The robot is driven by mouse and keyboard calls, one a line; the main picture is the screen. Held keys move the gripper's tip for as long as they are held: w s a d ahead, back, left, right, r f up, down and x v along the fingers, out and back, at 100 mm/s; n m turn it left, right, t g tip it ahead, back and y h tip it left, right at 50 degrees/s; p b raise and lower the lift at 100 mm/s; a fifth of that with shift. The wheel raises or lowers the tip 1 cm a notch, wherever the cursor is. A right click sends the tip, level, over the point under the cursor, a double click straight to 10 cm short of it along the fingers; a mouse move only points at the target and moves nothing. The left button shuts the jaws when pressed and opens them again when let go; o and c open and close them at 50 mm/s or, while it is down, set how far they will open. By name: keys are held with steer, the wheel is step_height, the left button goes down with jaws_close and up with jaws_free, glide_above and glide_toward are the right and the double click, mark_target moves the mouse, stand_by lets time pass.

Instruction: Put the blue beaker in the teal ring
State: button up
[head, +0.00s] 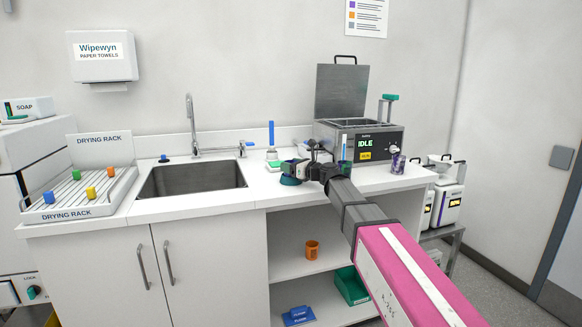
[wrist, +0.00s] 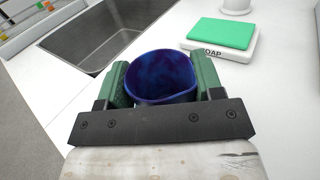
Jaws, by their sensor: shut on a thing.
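The blue beaker (wrist: 160,78) is dark blue and round, and stands between the two green fingers of my gripper (wrist: 162,82) in the wrist view. The fingers are shut on its sides. In the head view my gripper (head: 296,168) is over the counter, right of the sink. A teal round thing (head: 290,181), which looks like the teal ring, shows directly below the gripper there. I cannot tell whether the beaker is inside it or above it. The ring is not visible in the wrist view, where the beaker and gripper block the area below.
A soap dish with a green pad (wrist: 222,34) lies beyond the beaker. The sink (head: 193,180) is to the left. Counter in front is clear.

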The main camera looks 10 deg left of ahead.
steer(key=shift+f, duration=0.1)
steer(key=o, duration=0.9)
steer(key=shift+d, duration=0.15)
steer(key=v, duration=1.1)
steer(key=shift+s+d, duration=0.2)
steer(key=shift+d, duration=0.1)
